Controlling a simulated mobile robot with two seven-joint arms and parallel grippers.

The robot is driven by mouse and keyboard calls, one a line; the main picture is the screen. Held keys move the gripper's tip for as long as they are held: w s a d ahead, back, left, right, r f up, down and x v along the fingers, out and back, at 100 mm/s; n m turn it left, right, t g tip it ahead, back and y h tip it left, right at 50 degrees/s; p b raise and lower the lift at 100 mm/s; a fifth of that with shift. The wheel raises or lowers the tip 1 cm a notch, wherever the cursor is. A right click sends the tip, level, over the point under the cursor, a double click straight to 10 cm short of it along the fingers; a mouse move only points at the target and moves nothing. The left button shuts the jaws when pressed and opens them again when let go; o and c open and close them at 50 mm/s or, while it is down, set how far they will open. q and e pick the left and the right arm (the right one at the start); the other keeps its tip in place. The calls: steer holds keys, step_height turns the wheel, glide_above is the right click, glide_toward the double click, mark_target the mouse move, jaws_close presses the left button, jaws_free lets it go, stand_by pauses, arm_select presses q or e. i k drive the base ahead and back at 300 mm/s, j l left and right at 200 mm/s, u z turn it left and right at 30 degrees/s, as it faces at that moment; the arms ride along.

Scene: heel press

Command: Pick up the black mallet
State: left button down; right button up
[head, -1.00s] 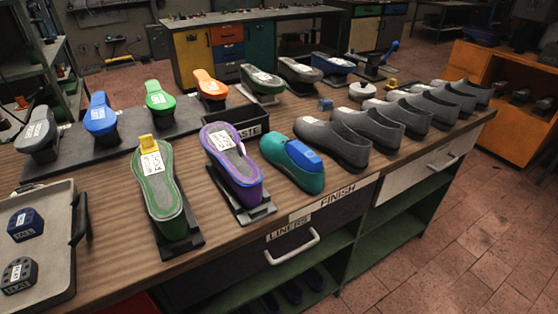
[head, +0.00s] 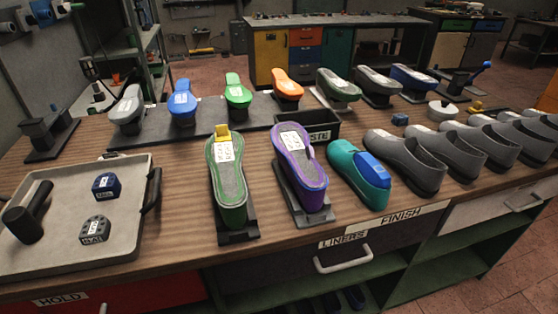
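The black mallet (head: 28,213) lies at the left end of the beige tray (head: 135,226) on the workbench. Its thick dark head is toward the front and its handle points up and to the right. Neither of my grippers shows in the head view.
In the tray are a blue block (head: 106,186) and a dark grey block (head: 95,230). Shoes (head: 400,160) fill the bench's right side. A black stand (head: 48,138) is behind the tray.

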mark_target(22, 221)
steer(key=k+l+u, duration=0.1)
steer(key=u, duration=1.55)
steer(key=k+l+z, duration=0.1)
steer(key=z, duration=0.2)
steer(key=k, duration=0.05)
